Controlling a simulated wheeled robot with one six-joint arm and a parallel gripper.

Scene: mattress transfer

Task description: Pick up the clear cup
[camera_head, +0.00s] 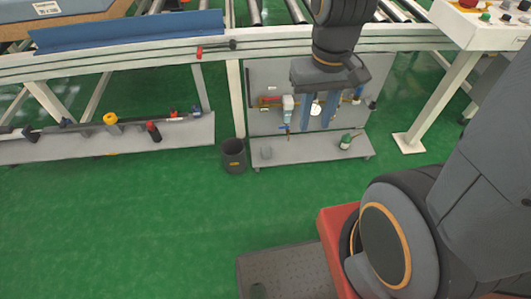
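My gripper (316,127) hangs in front of the grey back panel, pointing down, to the right of the cup in the picture. Its two blue-grey fingers are apart, and I see nothing held between them. How far the fingertips are from the shelf is hard to tell. The cup is not hidden by the gripper.
Tools and a white-blue item (288,106) are on the back panel (350,120) near my fingers. A dark bin (233,155) stands left of the shelf. The conveyor frame (130,60) runs above. Green floor is clear in front.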

